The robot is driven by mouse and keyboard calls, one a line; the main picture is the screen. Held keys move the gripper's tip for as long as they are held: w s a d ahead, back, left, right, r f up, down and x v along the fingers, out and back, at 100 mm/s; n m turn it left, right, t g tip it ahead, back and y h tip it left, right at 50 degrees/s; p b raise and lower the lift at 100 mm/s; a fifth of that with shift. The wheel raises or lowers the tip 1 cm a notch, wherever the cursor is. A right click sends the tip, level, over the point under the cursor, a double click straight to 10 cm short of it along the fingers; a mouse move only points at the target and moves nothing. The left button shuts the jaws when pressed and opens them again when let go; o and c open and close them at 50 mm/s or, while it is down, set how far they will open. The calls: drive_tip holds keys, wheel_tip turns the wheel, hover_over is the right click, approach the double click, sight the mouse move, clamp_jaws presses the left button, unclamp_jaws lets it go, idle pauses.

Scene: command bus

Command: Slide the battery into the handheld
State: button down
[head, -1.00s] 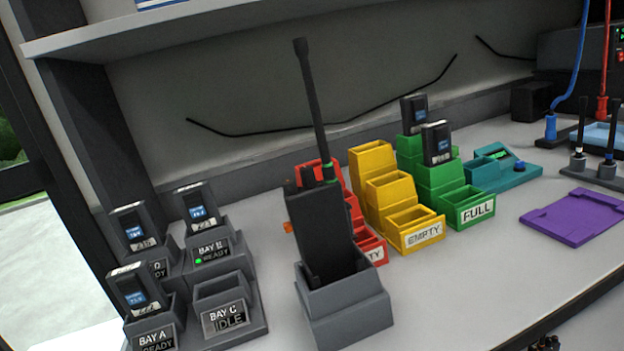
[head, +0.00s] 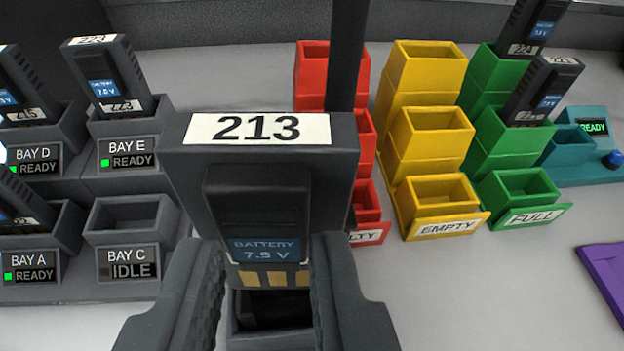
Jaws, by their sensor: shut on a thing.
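The battery (head: 262,200) marked 213 is upright in front of me, with its blue 7.5 V label facing me and gold contacts at its lower end. My gripper (head: 268,268) is shut on it, one finger on each side. The handheld shows mainly as its thick black antenna (head: 347,60), rising behind the battery's right side. Its body is mostly hidden by the battery. A dark opening with a grey rim (head: 240,324) shows below the contacts, between my fingers. I cannot tell whether the battery touches the handheld.
On the left is a charger with bays A, D and E filled and bay C (head: 130,215) empty, reading IDLE. Behind on the right stand red (head: 333,78), yellow (head: 430,125) and green (head: 505,135) stepped bins. A purple mat (head: 606,275) lies at far right.

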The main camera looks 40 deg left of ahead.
sight(286, 279)
drive_tip(key=shift+w+d+g, duration=0.1)
drive_tip(key=shift+w+g, duration=0.2)
drive_tip(key=shift+w, duration=0.1)
drive_tip(key=shift+f+b, duration=0.35)
drive_tip(key=shift+b, duration=0.2)
drive_tip(key=shift+s+f+b, duration=0.1)
drive_tip(key=shift+f+b, duration=1.95)
drive_tip(key=shift+b, duration=0.35)
drive_tip(key=shift+f, duration=0.75)
drive_tip(key=shift+f, duration=0.1)
drive_tip(key=c, duration=1.1)
unclamp_jaws()
drive_tip(key=shift+c, duration=0.2)
drive_tip(key=p+v, duration=0.2)
drive_tip(key=v, duration=1.1)
drive_tip(key=shift+s+d, duration=0.25)
drive_tip(key=shift+d, duration=0.05)
